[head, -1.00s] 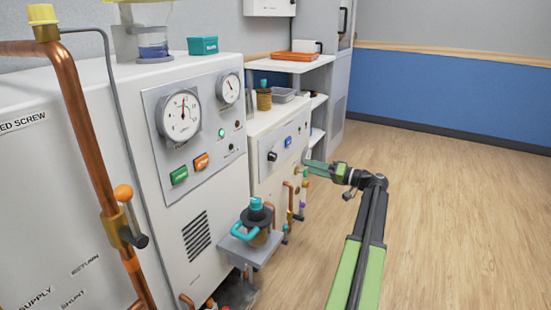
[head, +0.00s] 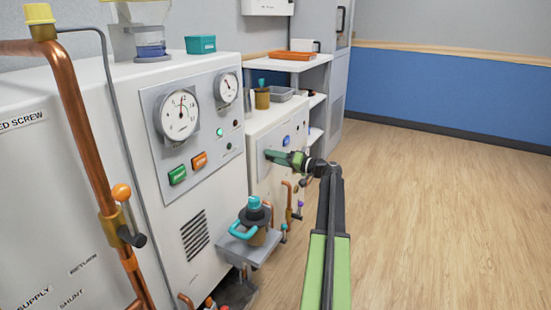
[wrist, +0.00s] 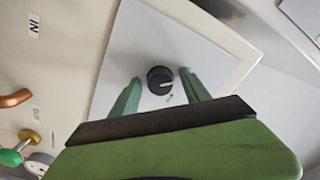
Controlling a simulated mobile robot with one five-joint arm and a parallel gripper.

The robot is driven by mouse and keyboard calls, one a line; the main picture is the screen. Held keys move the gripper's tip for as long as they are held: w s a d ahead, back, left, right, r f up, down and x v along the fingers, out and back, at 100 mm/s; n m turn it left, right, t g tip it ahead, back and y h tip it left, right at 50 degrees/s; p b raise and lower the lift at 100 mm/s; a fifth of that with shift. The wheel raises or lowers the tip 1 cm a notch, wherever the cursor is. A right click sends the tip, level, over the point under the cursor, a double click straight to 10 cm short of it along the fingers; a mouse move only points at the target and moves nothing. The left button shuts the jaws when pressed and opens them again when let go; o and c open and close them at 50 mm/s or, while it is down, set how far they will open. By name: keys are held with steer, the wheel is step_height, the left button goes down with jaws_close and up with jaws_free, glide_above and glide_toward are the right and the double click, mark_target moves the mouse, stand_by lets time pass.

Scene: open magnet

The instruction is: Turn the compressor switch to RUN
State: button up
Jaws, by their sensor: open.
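The switch is a round black knob (wrist: 160,80) with a pale pointer line, on a light plate (wrist: 118,72) in the wrist view. The pointer lies roughly sideways toward the right in that view. A small mark sits beside the knob, too small to read. My gripper (wrist: 160,77) is open, with one green finger on each side of the knob and a gap to both. In the head view, my gripper (head: 270,154) is at the front of the farther white cabinet (head: 262,185) and hides the knob.
A nearer white cabinet (head: 158,220) carries gauges and green and orange buttons. Copper pipes and small valves run under the switch panel. The wooden floor (head: 430,210) at right is clear.

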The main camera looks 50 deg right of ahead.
jaws_close()
stand_by(0.4)
steer(key=shift+s+m, duration=0.1)
steer(key=shift+m, duration=7.8)
jaws_free()
